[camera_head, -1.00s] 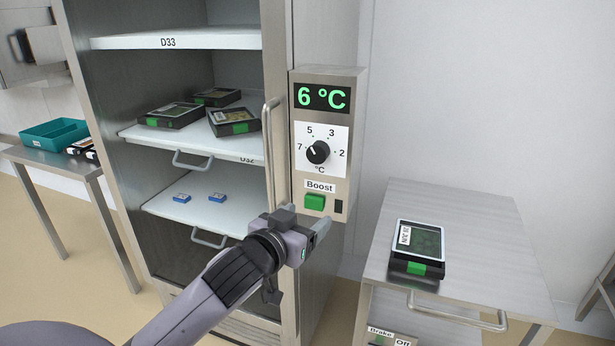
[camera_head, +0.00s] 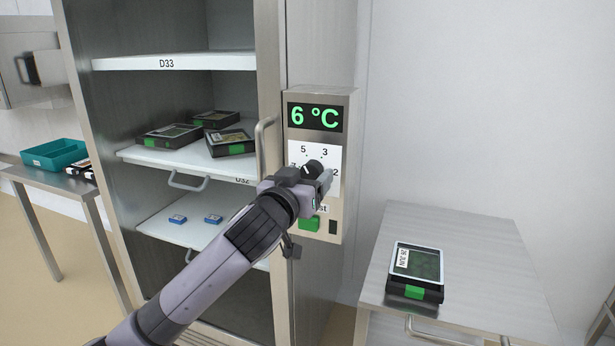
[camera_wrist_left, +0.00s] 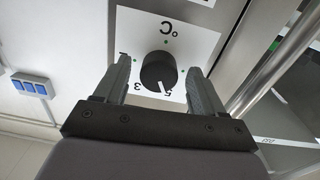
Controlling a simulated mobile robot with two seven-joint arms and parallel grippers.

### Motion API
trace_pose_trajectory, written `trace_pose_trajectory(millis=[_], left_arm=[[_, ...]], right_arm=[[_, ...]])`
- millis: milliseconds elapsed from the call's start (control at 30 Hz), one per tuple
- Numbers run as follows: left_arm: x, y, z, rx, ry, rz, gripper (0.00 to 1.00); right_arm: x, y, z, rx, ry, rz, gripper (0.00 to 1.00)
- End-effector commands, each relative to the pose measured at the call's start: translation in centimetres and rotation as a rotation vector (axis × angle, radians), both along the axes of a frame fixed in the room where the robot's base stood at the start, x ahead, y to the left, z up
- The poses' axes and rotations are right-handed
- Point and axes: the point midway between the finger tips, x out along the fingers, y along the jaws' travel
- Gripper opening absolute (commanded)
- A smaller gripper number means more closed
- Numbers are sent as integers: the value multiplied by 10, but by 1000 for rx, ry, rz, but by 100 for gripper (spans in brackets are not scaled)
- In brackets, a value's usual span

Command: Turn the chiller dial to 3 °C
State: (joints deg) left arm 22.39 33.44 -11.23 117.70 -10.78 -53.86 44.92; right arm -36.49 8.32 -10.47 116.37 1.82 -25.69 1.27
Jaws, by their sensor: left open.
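The chiller dial (camera_wrist_left: 158,72) is a round black knob on a white plate (camera_head: 330,158) marked 7, 5, 3, 2 and °C. In the left wrist view its white pointer line is near the 5. The green display (camera_head: 315,117) above reads 6 °C. My left gripper (camera_wrist_left: 160,84) is open, with one finger on each side of the dial and visible gaps between. In the head view the gripper (camera_head: 322,180) covers the lower part of the plate and much of the dial (camera_head: 312,168). My right gripper is not in view.
A green button (camera_head: 309,223) sits below the dial, its label partly covered by my gripper. The upright door handle (camera_head: 262,150) is close to the left. Shelves hold black trays (camera_head: 172,135). A steel cart (camera_head: 480,260) with one tray (camera_head: 415,270) stands at right.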

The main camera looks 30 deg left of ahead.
Motion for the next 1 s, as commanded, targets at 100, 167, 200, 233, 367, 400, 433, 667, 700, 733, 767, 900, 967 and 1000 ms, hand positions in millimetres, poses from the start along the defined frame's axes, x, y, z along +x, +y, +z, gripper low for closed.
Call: trace_pose_trajectory(millis=[100, 167, 200, 233, 367, 400, 433, 667, 700, 733, 767, 900, 967, 1000], left_arm=[[4, 1, 0, 0, 0, -1, 70], [5, 1, 0, 0, 0, -1, 70], [5, 1, 0, 0, 0, -1, 70], [5, 1, 0, 0, 0, -1, 70], [5, 1, 0, 0, 0, -1, 70], [5, 1, 0, 0, 0, -1, 57], [4, 1, 0, 0, 1, -1, 47], [4, 1, 0, 1, 1, -1, 13], [4, 1, 0, 3, 2, -1, 13], [4, 1, 0, 6, 2, -1, 13], [4, 1, 0, 9, 3, -1, 13], [4, 1, 1, 40, 12, -1, 13], [4, 1, 1, 66, 18, -1, 13], [4, 1, 2, 86, 24, 0, 13]], right_arm=[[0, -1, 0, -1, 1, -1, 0], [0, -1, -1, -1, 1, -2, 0], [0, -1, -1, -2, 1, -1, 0], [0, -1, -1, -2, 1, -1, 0], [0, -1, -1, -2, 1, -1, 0], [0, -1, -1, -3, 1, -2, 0], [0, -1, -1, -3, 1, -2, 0], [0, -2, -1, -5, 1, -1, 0], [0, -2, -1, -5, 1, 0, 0], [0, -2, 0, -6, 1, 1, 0], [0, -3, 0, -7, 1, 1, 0], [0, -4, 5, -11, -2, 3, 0], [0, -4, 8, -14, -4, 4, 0], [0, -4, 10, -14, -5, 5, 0]])
